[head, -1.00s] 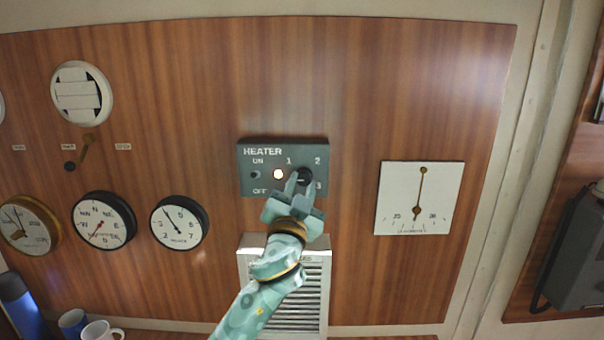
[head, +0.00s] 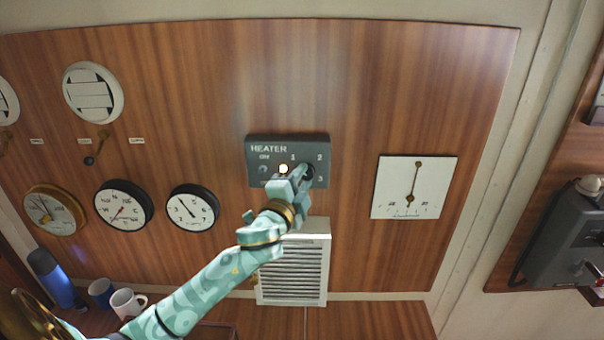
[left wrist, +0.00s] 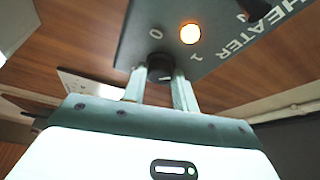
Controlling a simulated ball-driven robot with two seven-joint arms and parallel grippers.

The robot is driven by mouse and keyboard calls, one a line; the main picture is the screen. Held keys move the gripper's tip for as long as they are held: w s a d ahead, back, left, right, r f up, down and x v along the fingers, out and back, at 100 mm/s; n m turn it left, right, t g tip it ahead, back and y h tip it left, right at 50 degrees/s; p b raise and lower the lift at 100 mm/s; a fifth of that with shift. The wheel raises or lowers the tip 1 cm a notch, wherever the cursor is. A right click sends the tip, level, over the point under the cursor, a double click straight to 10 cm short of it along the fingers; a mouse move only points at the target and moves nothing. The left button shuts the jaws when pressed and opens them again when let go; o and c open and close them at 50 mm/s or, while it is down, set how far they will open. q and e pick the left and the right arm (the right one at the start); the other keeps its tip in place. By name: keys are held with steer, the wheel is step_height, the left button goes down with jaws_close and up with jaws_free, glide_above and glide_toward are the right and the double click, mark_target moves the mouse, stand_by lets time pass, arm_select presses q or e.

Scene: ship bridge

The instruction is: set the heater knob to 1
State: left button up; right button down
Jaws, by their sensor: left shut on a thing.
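The dark round heater knob (head: 309,172) is at the panel's right half, partly covered by my left gripper (head: 302,174). In the left wrist view, the fingers of my left gripper (left wrist: 161,77) are on either side of the knob (left wrist: 160,66), shut on it. The marks 0 and 1 show beside it. The knob's pointer is hidden, so its setting cannot be read. My right gripper is not in view.
A white louvred vent (head: 292,272) is just below the panel. A white square gauge (head: 414,187) hangs to the right, and round dials (head: 193,207) are to the left. A blue bottle (head: 55,277) and mugs (head: 127,304) stand at the lower left.

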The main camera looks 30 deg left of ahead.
arm_select(q)
steer(key=shift+r+m, duration=0.1)
steer(key=shift+m, duration=0.4)
steer(key=o, duration=1)
steer(key=shift+c, duration=0.2)
steer(key=b+v, duration=0.2)
steer(key=v, duration=1.4)
steer(key=shift+s+r+b, duration=0.25)
steer(key=shift+r+b, duration=0.05)
steer(key=shift+b, duration=0.05)
